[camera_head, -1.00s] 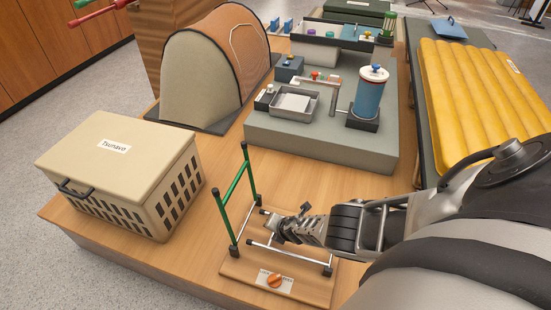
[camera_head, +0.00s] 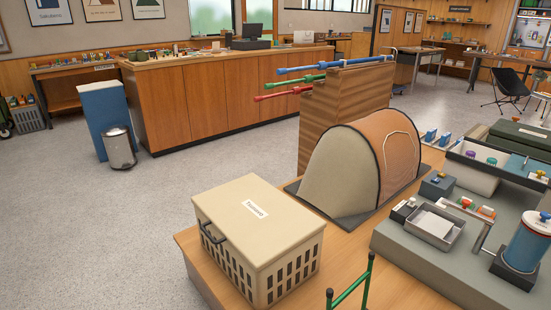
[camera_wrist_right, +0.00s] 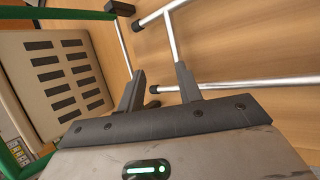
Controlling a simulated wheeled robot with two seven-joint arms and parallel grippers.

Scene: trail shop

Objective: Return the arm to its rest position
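My right gripper (camera_wrist_right: 160,75) shows in the right wrist view with its two dark fingers apart and nothing between them. It is over the wooden table, close to a small frame of silver rods (camera_wrist_right: 238,84) and green bars (camera_wrist_right: 65,14). Whether a finger touches a rod I cannot tell. In the head view only the top of the green bars (camera_head: 352,288) shows at the bottom edge. Neither arm shows in the head view, and my left gripper is not in any view.
A beige lidded crate (camera_head: 262,225) stands on the table's near left corner; its slotted side (camera_wrist_right: 60,75) shows in the wrist view. A model tent (camera_head: 365,165) and a grey display block (camera_head: 420,265) stand behind and right. Open floor (camera_head: 130,220) lies left.

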